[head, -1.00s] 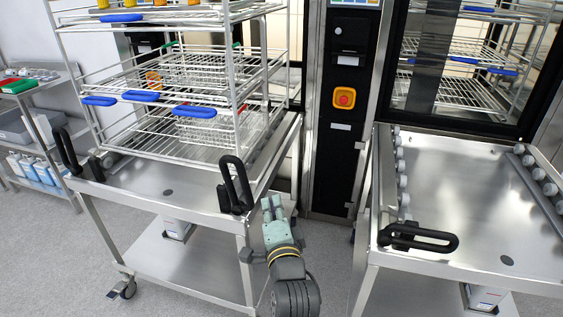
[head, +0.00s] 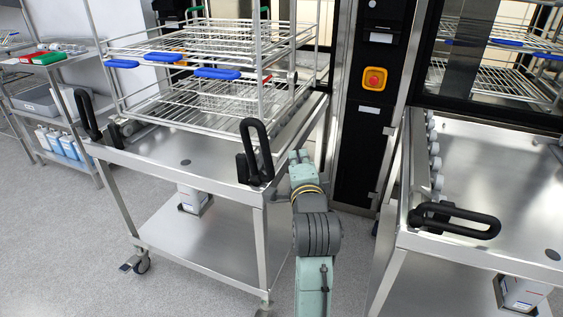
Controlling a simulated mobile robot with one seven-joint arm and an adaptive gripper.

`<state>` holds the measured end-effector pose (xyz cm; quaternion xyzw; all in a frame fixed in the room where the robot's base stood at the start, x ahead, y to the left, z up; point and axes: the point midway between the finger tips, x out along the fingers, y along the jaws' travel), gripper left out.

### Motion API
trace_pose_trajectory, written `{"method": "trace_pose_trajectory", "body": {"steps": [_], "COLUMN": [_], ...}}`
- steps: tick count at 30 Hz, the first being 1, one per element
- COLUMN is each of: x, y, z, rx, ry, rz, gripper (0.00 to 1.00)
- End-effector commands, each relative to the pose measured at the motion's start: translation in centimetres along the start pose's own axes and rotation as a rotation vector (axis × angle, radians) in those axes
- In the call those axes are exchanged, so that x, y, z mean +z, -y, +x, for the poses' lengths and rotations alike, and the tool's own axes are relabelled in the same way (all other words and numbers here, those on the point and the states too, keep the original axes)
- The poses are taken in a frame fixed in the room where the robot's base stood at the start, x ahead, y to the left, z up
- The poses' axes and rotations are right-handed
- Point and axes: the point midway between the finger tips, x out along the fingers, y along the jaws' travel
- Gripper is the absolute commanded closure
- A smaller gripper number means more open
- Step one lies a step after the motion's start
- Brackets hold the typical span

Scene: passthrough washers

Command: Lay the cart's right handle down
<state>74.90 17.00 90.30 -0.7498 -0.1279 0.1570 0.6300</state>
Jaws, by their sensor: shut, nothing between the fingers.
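The cart (head: 215,165) is a steel trolley at the left of the head view, carrying a wire rack. Its right handle (head: 256,150) is a black loop standing upright at the near right corner of the cart top. Its left handle (head: 88,115) also stands upright at the near left corner. My gripper (head: 298,157) is just right of the right handle, beside the cart's right edge, with its fingers pointing away from the camera. It is shut and empty. Whether it touches the cart's edge cannot be told.
A second cart (head: 490,170) stands at the right, its black handle (head: 455,219) lying flat. Between the carts is a dark panel with a red button (head: 375,79). A shelf (head: 50,62) with bottles stands at the far left. The floor (head: 70,250) at the front left is clear.

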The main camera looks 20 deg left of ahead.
Motion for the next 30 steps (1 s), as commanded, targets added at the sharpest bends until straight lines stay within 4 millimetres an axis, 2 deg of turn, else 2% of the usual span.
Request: {"method": "trace_pose_trajectory", "body": {"steps": [1,5,6,9,13,30], "x": [0.0,0.0,1.1,2.5,3.5,4.2], "y": [-0.1,-0.1,-0.2,-0.2,-0.1,0.2], "z": [1.2,3.8,3.8,4.0,4.3,4.5], "rx": [0.000,0.000,-0.001,-0.001,-0.001,0.003], "ry": [0.000,0.000,0.005,0.003,0.001,0.001], "rz": [-0.001,0.000,-0.001,-0.001,0.000,-0.006], "gripper": [1.00,1.00,1.00,1.00,1.00,1.00]}}
